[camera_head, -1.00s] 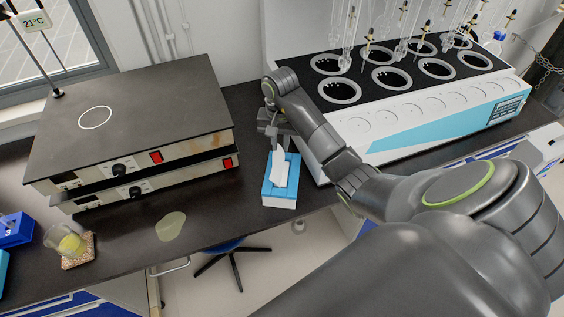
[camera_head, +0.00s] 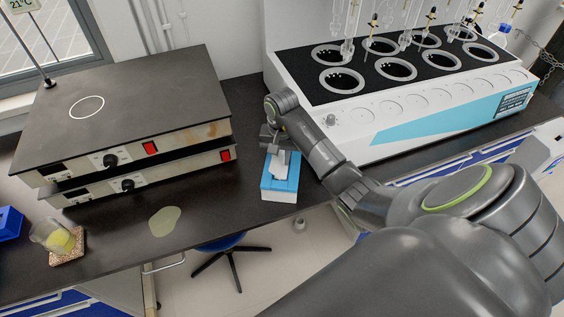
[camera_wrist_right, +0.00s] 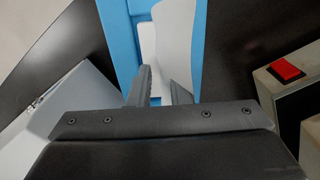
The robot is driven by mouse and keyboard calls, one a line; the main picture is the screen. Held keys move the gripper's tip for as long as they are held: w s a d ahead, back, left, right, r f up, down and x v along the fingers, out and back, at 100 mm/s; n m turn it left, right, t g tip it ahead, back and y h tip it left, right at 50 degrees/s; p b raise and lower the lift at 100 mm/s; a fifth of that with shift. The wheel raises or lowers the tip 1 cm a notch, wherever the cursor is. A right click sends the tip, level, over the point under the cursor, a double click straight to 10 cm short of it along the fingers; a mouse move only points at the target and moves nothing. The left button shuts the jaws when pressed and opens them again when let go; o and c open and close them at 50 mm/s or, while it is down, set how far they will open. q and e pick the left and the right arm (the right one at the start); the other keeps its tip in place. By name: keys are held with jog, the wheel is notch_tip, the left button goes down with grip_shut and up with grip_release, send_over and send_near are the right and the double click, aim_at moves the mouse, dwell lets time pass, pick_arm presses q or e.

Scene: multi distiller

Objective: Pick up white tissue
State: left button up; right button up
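The white tissue (camera_head: 279,166) stands up out of the blue and white tissue box (camera_head: 280,190) near the front edge of the dark bench. My right gripper (camera_head: 279,149) is at the top of the tissue in the head view and partly covers it. In the right wrist view, the gripper's two fingers (camera_wrist_right: 159,80) are a little apart. The tissue (camera_wrist_right: 178,38) is close by the finger on the right of that view, above the blue box (camera_wrist_right: 120,40). Whether the fingers touch it cannot be told. My left gripper is not in view.
Stacked hotplates with red switches (camera_head: 151,148) stand left of the box. A large white and blue distiller (camera_head: 440,118) stands to the right, close to my right arm.

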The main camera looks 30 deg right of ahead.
aim_at(282, 153)
jog(key=shift+f, duration=0.2)
grip_shut()
jog(key=shift+r, duration=0.25)
notch_tip(282, 153, up, 5)
jog(key=shift+r, duration=0.2)
notch_tip(282, 153, up, 2)
jog(key=p, duration=0.3)
notch_tip(282, 153, up, 8)
jog(key=p, duration=0.8)
